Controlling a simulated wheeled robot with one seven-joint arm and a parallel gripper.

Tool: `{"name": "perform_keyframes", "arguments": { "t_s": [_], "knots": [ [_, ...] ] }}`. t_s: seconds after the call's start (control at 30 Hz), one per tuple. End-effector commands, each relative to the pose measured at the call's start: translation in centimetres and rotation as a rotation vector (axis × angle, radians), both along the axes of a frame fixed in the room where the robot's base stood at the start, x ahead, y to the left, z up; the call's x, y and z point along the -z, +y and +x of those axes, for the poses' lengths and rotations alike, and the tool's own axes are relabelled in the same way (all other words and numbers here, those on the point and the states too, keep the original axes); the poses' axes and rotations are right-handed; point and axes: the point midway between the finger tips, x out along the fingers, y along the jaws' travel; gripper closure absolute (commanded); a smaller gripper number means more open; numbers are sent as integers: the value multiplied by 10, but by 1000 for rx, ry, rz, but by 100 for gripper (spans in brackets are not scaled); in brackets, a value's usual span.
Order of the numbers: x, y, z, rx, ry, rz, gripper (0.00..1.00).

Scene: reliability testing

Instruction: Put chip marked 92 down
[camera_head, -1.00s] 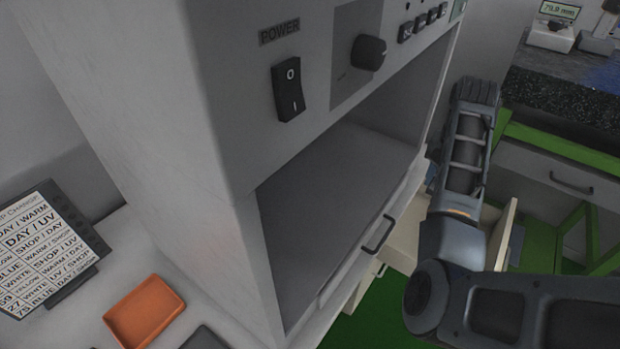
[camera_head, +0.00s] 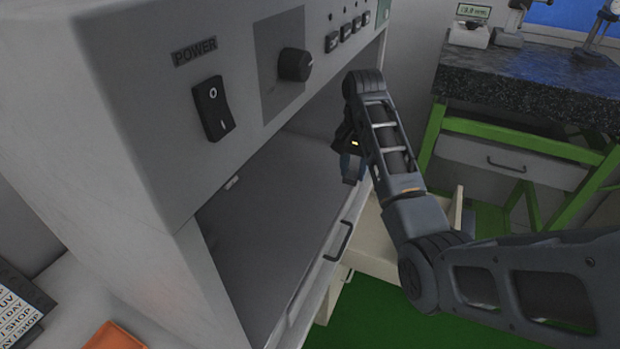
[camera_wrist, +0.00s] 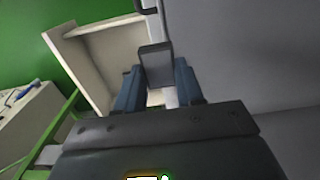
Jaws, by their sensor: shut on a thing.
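My gripper (camera_head: 350,166) is at the mouth of the grey cabinet's open chamber (camera_head: 262,212), near its right side. It points down, with bluish fingers. In the wrist view my gripper (camera_wrist: 157,88) is shut on a small dark grey, flat, square-ended piece, the chip (camera_wrist: 156,62). The chip's lower end also shows below the fingers in the head view (camera_head: 349,180). No number can be read on it from here. The chip is held clear, with no visible contact with the chamber floor.
A handle (camera_head: 338,241) is on the chamber's front edge. An open pale drawer (camera_head: 375,240) sits below my arm; it also shows in the wrist view (camera_wrist: 112,45). A dark-topped green bench (camera_head: 520,80) is at right. An orange tray (camera_head: 113,337) lies at lower left.

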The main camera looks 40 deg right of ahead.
Motion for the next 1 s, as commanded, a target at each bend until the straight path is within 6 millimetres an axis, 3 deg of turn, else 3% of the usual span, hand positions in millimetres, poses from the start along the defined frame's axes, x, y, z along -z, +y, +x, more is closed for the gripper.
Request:
{"name": "perform_keyframes", "arguments": {
  "t_s": [0.4,0.57,0.63,1.0],
  "knots": [
    [5,29,80,-3,0,-1,96],
    [-2,40,109,-2,3,-1,96],
    [13,39,106,2,6,2,96],
    [51,39,105,1,4,1,96]
  ]
}}
